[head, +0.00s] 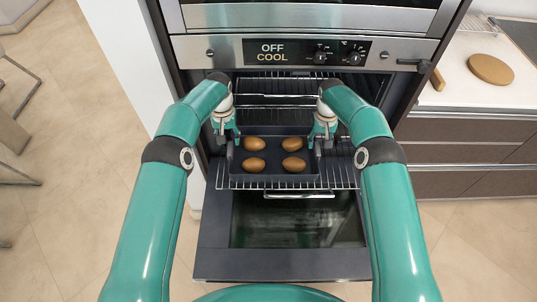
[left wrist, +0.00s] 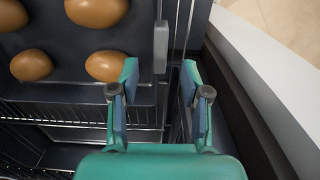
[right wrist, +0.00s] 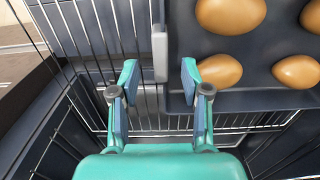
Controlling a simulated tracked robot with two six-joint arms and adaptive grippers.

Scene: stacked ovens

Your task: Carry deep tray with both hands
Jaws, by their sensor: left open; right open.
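The deep tray (head: 274,172) is dark and holds several brown egg-shaped items (head: 255,164). It sits on a wire rack pulled out of the lower oven. My left gripper (head: 227,137) is open at the tray's left side. In the left wrist view a grey side handle (left wrist: 161,47) lies just ahead, in line with the gap between my fingers (left wrist: 160,75). My right gripper (head: 321,137) is open at the tray's right side. In the right wrist view the other grey handle (right wrist: 160,53) lies likewise ahead of the gap between my fingers (right wrist: 160,76). Neither gripper is closed on a handle.
The wire rack (head: 340,176) extends beyond the tray on the right. The oven door (head: 283,267) hangs open below. The control panel (head: 305,52) reads "OFF COOL".

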